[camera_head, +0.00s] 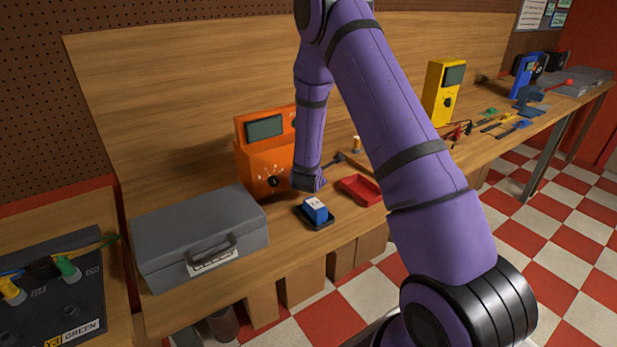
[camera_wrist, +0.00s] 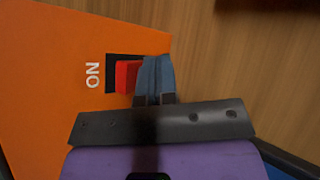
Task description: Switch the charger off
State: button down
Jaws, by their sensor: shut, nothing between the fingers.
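My gripper (camera_wrist: 156,68) is shut and empty. Its fingertips are right beside the red rocker and cover its right end; I cannot tell whether they touch it. In the head view my arm comes down to the charger's right side, and the switch is hidden there.
A grey case (camera_head: 165,235) stands left of the charger. A blue block (camera_head: 315,207) on a black base and a red tray (camera_head: 360,190) lie in front. A yellow device (camera_head: 441,95) and several tools are farther right. A dark panel with cables (camera_head: 60,295) is at lower left.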

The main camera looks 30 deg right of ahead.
jog(key=shift+s+r, duration=0.1)
jog(key=shift+s, duration=0.1)
jog(key=shift+s+r, duration=0.3)
jog(key=shift+s, duration=0.3)
jog(key=shift+s, duration=0.1)
jog(key=shift+s+d+r, duration=0.1)
jog(key=shift+s+r, duration=0.25)
jog(key=shift+s, duration=0.4)
jog(key=shift+s+a+r, duration=0.1)
jog(key=shift+s+r, duration=0.25)
jog(key=shift+s, duration=0.35)
jog(key=shift+s+d+r, duration=0.1)
jog(key=shift+s+r, duration=0.25)
jog(key=shift+s, duration=0.4)
